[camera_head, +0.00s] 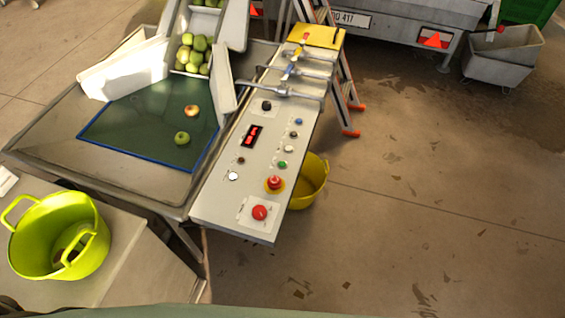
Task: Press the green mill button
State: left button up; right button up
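The green mill button (282,164) is a small round green button on the light grey control panel (225,205). It sits just above the red emergency stop on a yellow base (275,183). A pale button (290,149), a dark button (293,134) and a blue button (298,121) stand in the same row above it. A larger red button (260,212) is at the panel's near end. Neither gripper shows in the head view. Nothing covers the green button.
A red-lit display (252,136) and levers (290,92) are on the panel. Left of it, a green mat (140,130) holds two apples below a chute of green apples (192,52). A yellow-green tub (60,235) stands front left. A yellow bucket (312,180) is beside the panel.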

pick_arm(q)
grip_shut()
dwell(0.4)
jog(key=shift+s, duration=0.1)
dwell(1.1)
